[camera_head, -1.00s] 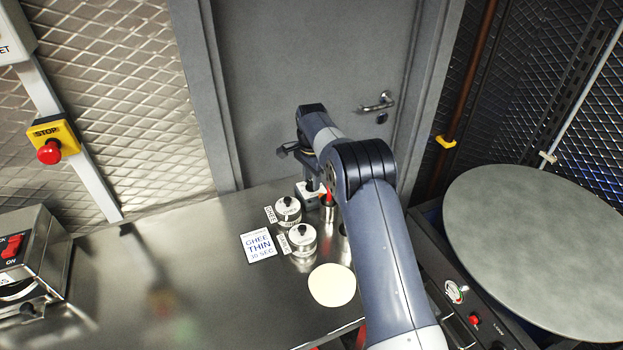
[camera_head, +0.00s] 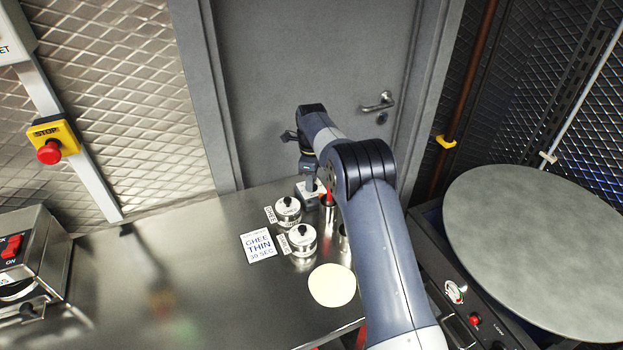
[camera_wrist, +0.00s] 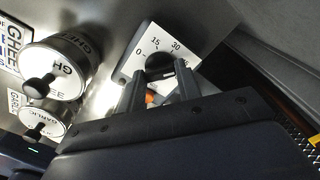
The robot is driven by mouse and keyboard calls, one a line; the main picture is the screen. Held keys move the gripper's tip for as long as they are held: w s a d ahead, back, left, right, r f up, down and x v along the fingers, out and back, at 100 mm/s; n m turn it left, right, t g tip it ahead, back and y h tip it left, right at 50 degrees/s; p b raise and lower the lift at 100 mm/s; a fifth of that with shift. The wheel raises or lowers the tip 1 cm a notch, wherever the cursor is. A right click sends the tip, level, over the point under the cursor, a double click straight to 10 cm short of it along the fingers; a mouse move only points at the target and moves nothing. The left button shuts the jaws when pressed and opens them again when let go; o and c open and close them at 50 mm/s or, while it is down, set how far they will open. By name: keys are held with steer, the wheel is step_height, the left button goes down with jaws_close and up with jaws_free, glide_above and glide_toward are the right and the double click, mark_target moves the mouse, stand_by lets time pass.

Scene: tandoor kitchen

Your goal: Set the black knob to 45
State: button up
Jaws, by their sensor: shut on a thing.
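The black knob (camera_wrist: 158,66) sits on a pale dial plate (camera_wrist: 146,67) in the wrist view. The marks 0, 15 and 30 are readable on the plate, and a further mark at the right is partly hidden by a finger. A small pale mark shows on the knob's lower right, but I cannot tell the exact setting. My gripper (camera_wrist: 161,86) is shut on the knob, one finger on each side. In the head view the dial unit (camera_head: 304,194) stands at the counter's back, with my gripper (camera_head: 312,184) over it; the knob is hidden there.
Two lidded steel pots, ghee (camera_head: 287,209) and garlic (camera_head: 302,239), stand close by at the left. A card (camera_head: 259,247) reads "GHEE THIN 10 SEC". A flat dough round (camera_head: 332,285) lies in front. The counter's left is mostly clear. A large round plate (camera_head: 540,250) is at right.

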steer(key=shift+r+m, duration=0.1)
steer(key=shift+m, duration=0.5)
steer(key=o, duration=1)
step_height(320, 180, up, 11)
steer(key=shift+f+b, duration=0.15)
steer(key=shift+b, duration=0.45)
step_height(320, 180, down, 11)
steer(key=shift+r+p, duration=0.1)
steer(key=shift+p, duration=0.55)
